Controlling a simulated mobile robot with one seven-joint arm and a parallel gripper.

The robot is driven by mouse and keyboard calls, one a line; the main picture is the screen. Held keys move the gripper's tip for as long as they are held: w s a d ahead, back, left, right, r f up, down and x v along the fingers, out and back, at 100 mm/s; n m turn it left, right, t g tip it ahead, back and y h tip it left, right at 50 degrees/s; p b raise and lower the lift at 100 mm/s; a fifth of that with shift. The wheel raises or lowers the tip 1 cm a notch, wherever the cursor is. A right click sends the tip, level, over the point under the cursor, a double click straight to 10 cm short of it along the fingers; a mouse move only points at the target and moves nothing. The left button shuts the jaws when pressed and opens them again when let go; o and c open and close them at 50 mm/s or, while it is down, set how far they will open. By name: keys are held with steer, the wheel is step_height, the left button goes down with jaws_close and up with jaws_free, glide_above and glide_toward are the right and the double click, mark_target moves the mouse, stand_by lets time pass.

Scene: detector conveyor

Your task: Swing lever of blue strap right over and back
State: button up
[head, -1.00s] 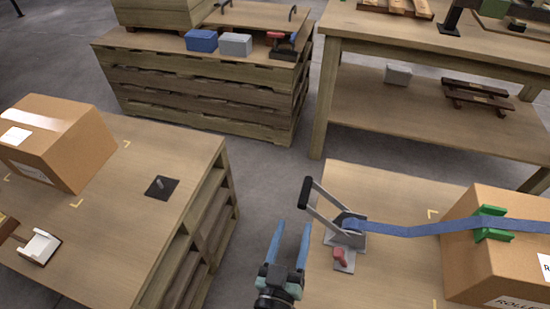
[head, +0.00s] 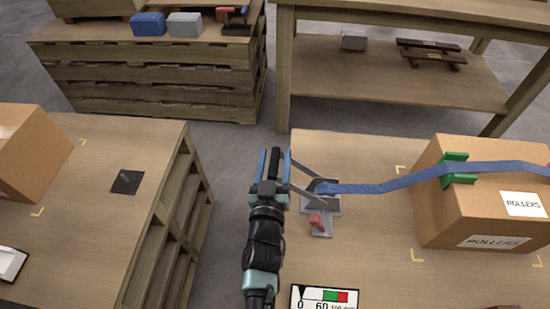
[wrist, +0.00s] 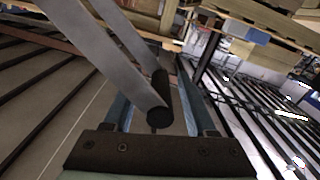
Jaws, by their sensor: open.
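The blue strap (head: 385,187) runs from a grey metal ratchet (head: 320,194) over the box of rollers (head: 490,200) on the right bench. The ratchet's lever has grey arms (head: 304,166) tilted up to the left and a black grip (head: 275,161) at the end. My gripper (head: 274,166) is open, with one blue finger on each side of the black grip. The wrist view shows the grip (wrist: 161,100) between the two fingers, which are not closed on it. A red catch (head: 317,221) sits on the plate in front of the ratchet.
A green corner guard (head: 457,169) sits under the strap on the box. A gauge card (head: 324,298) with a green and red scale lies at the front. The left bench (head: 100,215) stands across a gap of floor.

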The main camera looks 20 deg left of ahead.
steer(key=shift+w+a, duration=0.1)
steer(key=shift+w, duration=0.2)
jaws_close()
stand_by(1.3)
